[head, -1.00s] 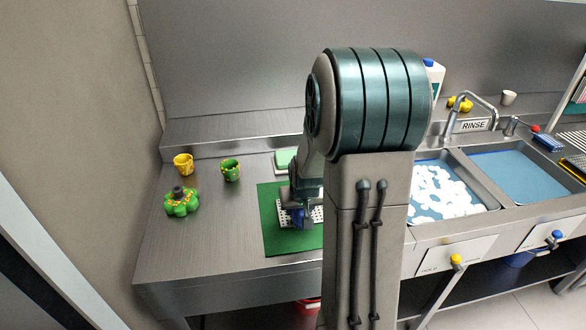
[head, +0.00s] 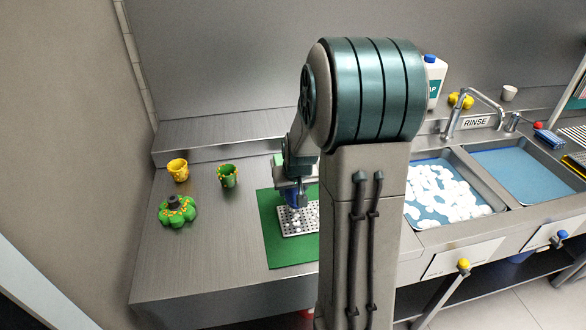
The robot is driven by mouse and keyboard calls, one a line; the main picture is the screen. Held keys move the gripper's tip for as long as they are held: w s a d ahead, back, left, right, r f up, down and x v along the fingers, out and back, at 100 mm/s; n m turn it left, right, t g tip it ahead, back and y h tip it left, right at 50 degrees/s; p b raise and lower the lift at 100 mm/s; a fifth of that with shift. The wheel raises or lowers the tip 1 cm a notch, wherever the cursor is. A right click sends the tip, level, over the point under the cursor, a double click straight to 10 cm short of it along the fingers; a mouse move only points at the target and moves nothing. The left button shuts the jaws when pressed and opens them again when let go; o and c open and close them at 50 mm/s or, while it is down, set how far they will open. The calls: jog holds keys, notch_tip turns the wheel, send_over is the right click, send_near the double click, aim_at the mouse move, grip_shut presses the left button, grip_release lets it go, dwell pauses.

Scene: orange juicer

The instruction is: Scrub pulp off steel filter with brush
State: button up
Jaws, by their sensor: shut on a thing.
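The steel filter (head: 300,219) is a flat perforated plate lying on a green mat (head: 278,250) on the steel counter. A few pale bits (head: 297,225) show on its left part. My gripper (head: 294,199) is over the filter's far left part, shut on a blue thing, which looks like the brush (head: 292,194). My arm hides the filter's right side and much of the brush. Whether the bristles touch the filter I cannot tell.
A sink with white foam (head: 440,190) and a rinse basin (head: 520,172) lie to the right. The front left counter is clear.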

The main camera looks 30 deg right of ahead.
jog(key=shift+s+d+r, duration=0.15)
jog(key=shift+r, duration=0.5)
jog(key=shift+d+r+p, duration=0.2)
jog(key=shift+r+p, duration=0.45)
jog(key=shift+p, duration=0.05)
jog(key=shift+a+r+p, duration=0.1)
jog(key=shift+r+p, duration=0.7)
jog(key=shift+r, duration=0.65)
